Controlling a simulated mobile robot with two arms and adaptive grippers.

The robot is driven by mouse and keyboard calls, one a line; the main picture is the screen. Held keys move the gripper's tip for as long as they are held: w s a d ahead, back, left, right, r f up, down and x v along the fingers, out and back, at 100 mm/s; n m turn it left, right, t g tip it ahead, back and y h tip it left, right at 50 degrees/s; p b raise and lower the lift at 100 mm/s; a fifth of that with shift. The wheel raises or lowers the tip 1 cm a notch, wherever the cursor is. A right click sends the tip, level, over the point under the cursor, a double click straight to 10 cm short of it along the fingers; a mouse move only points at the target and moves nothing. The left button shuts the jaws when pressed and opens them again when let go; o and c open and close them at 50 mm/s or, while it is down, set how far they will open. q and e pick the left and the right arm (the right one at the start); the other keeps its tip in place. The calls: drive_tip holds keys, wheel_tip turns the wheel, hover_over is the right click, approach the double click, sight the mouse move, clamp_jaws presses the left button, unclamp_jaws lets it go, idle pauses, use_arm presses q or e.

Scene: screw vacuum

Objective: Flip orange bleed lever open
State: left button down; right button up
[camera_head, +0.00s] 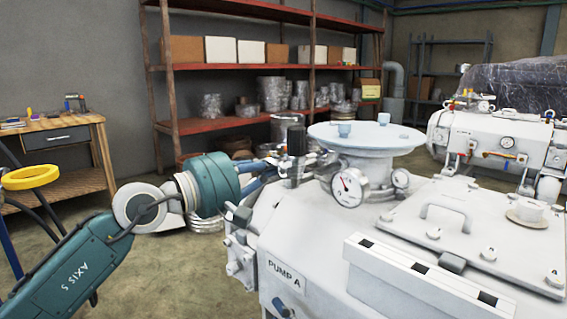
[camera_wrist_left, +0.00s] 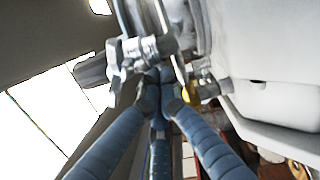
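The white pump labelled PUMP A (camera_head: 284,275) fills the right of the head view. My left gripper (camera_head: 290,165) reaches in from the left to the metal fittings beside the pump's round top flange. In the left wrist view the blue fingers (camera_wrist_left: 162,84) come together at their tips, just below a metal valve fitting (camera_wrist_left: 145,48). A small yellow-orange part (camera_wrist_left: 201,92) shows right of the fingertips, apart from them. I cannot tell whether it is the bleed lever. Contact between fingertips and fitting cannot be made out.
A dial gauge (camera_head: 348,188) and the wide flange (camera_head: 365,137) stand close right of the gripper. A dark upright cylinder (camera_head: 296,141) rises close to it. A second pump (camera_head: 492,138), red shelves (camera_head: 228,124) and a wooden workbench (camera_head: 62,160) stand farther back.

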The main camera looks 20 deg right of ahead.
use_arm(q)
drive_tip(key=v, duration=1.2)
